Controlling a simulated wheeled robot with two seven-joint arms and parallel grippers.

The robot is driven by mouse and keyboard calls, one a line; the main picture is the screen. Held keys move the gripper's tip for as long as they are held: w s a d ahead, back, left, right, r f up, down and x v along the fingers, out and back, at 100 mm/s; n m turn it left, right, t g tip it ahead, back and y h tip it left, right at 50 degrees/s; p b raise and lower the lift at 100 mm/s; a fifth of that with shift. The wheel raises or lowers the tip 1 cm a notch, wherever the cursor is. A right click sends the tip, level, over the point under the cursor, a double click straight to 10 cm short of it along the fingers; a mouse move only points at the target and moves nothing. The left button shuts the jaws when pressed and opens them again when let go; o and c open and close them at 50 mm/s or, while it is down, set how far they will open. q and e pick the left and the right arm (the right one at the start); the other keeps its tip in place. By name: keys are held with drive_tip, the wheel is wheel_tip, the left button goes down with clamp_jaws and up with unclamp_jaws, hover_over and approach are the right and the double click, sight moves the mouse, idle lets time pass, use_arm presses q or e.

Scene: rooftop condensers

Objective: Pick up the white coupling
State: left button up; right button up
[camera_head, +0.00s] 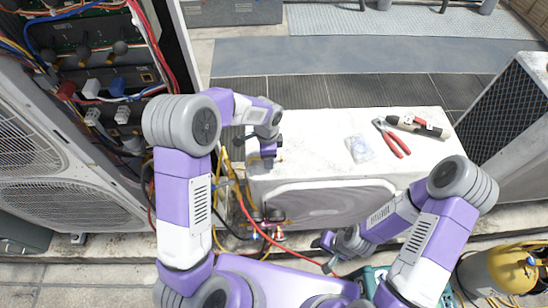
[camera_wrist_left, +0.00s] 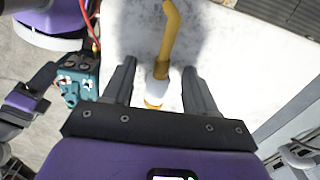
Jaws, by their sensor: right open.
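The white coupling (camera_wrist_left: 158,88) is a short white sleeve on the end of a yellow hose (camera_wrist_left: 171,38), seen in the left wrist view over a scuffed white surface. My left gripper (camera_wrist_left: 159,66) is open, with one finger on each side of the coupling and a visible gap to each. In the head view my left gripper (camera_head: 264,152) is at the left end of the white condenser top (camera_head: 310,140), and I cannot make out the coupling there. My right gripper (camera_head: 327,248) is open and low in front of the condenser, away from the coupling.
An open electrical panel (camera_head: 95,70) stands at left. A red hose (camera_head: 262,232) runs in front. A yellow cylinder (camera_head: 500,272) stands at lower right.

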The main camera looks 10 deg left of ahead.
use_arm(q)
clamp_jaws()
wheel_tip(320, 180, up, 10)
drive_tip(key=p, duration=0.2)
drive_tip(key=shift+p, duration=0.3)
drive_tip(key=c, duration=0.5)
unclamp_jaws()
clamp_jaws()
